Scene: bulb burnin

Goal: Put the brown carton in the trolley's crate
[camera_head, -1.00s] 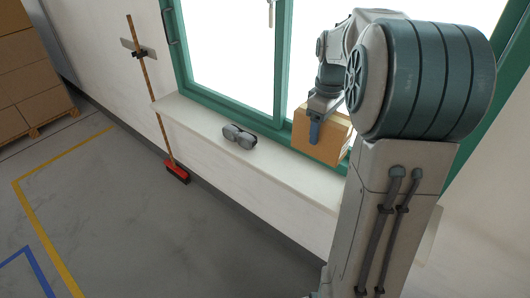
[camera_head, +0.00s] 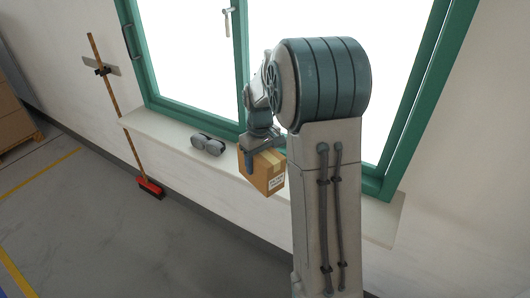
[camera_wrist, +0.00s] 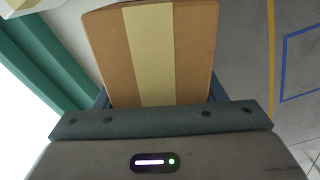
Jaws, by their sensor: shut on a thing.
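The brown carton (camera_head: 264,173) with a tape strip and a white label is held in my gripper (camera_head: 256,152), in front of the window sill. In the wrist view the carton (camera_wrist: 180,50) fills the upper middle, its pale tape strip running down the centre. My gripper is shut on it, and the fingertips are mostly hidden by the carton there. The trolley and its crate are not in view.
A white window sill (camera_head: 165,135) runs along the wall with grey goggles (camera_head: 208,144) on it. A broom with a red head (camera_head: 150,188) leans on the wall. Stacked boxes (camera_head: 12,115) stand at the far left. The grey floor (camera_head: 130,250) is clear.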

